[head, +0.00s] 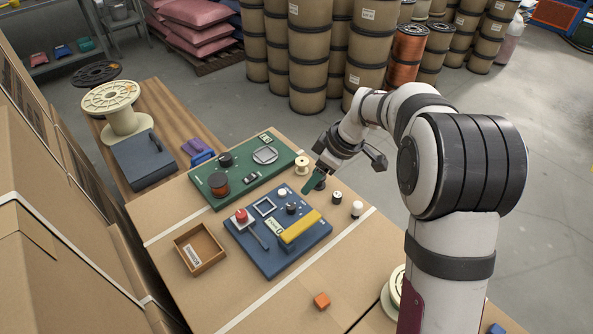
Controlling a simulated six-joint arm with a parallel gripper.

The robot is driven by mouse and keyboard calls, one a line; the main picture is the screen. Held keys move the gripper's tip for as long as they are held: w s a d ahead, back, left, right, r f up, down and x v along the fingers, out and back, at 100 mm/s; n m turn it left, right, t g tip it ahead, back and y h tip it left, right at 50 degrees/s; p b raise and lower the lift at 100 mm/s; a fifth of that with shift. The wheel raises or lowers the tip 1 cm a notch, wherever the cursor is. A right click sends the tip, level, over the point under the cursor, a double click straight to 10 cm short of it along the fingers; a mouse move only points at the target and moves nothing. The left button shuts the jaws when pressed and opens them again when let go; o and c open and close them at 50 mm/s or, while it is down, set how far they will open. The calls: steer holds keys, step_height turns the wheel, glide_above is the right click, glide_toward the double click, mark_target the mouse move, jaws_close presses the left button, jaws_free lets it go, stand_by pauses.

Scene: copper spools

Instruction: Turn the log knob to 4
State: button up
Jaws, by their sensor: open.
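A blue panel (272,262) lies on the cardboard-topped table. It carries a small dark knob (291,208), a white knob (282,192), a red button (241,215), a grey lever (257,236) and a yellow bar (300,227). A green panel (236,190) behind it carries another dark knob (226,160). I cannot read any labels or numbers, so I cannot tell which is the log knob or its setting. My gripper (313,187), with green fingers, is open just beyond the blue panel's right back corner, apart from the dark knobs. The gap between its fingers is hardly visible.
A small open box (200,249) stands left of the blue panel. Small spools (302,165) and a white-topped peg (357,209) stand near my gripper. A large cream spool (116,106) and dark blue case (143,160) stand left.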

mark_target(291, 206)
steer(key=x, duration=1.4)
steer(key=shift+f, duration=0.25)
jaws_close()
